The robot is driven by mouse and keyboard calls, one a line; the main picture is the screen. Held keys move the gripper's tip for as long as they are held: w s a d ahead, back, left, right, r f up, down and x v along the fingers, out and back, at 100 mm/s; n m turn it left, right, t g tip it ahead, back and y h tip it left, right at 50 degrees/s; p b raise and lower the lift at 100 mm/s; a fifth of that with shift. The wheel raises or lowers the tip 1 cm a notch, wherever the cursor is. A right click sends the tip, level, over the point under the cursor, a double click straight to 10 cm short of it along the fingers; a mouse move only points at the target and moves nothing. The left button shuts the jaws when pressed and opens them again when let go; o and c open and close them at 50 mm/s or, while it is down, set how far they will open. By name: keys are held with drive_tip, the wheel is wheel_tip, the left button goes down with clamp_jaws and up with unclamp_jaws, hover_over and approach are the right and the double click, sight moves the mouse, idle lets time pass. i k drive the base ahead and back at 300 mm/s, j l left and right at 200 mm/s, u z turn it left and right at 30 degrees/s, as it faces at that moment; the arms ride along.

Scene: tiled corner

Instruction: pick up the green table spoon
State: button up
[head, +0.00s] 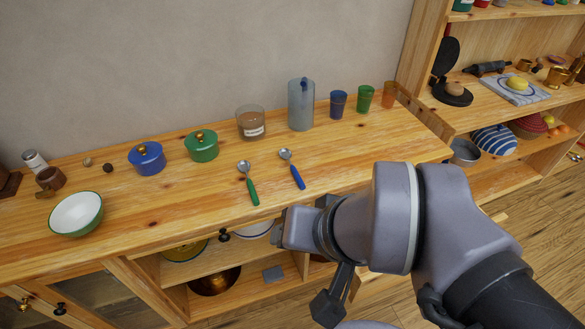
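The green table spoon (252,190) lies on the wooden counter (200,225). Its metal bowl points to the back and its green handle points toward the front edge. A similar spoon with a blue handle (295,178) lies just to its right, apart from it. My gripper (332,302) is at the end of my arm, low in front of the counter, to the right of and nearer than the green spoon. It is apart from the spoon. Its fingers are not clearly shown, so I cannot tell whether it is open or shut.
A green pot (202,147), a blue pot (148,160), a glass jar (251,124), a tall pitcher (301,108) and several cups stand behind the spoons. A bowl (76,215) is at the left. The counter between the bowl and the green spoon is clear.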

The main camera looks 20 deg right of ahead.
sight(243, 166)
drive_tip(key=i+j, duration=0.8)
drive_tip(key=j, duration=0.1)
